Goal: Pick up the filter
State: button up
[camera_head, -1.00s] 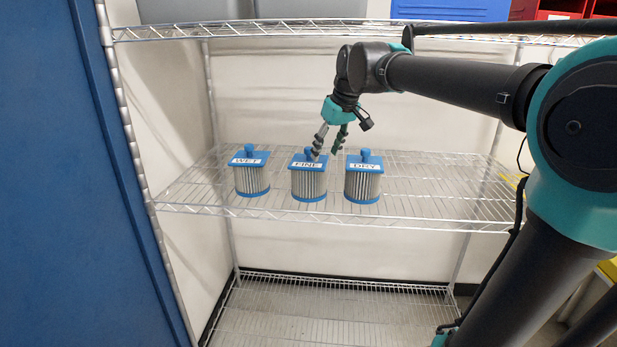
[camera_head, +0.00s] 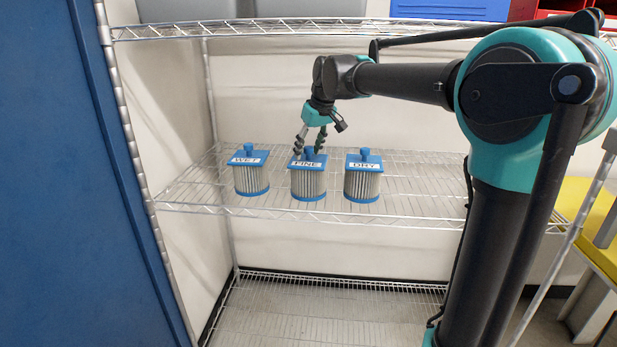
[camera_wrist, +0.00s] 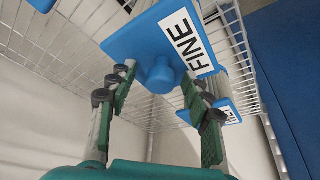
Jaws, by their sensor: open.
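Three blue-capped filters with pale pleated sides stand upright in a row on the middle wire shelf (camera_head: 420,208). They are the WET filter (camera_head: 251,177) on the left, the FINE filter (camera_head: 308,182) in the middle and the DRY filter (camera_head: 363,182) on the right. My gripper (camera_head: 309,152) is open just above and behind the FINE filter's top. In the wrist view my gripper (camera_wrist: 160,83) has its fingers on either side of the FINE filter's round knob (camera_wrist: 160,76), with gaps showing. The FINE label faces the camera.
A blue panel (camera_head: 85,180) stands at the left, close to the shelf. Grey bins (camera_head: 250,9) and a blue bin (camera_head: 450,9) sit on the upper shelf above my arm. The shelf right of the DRY filter is clear.

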grip_shut()
dwell(0.3)
dwell(0.5)
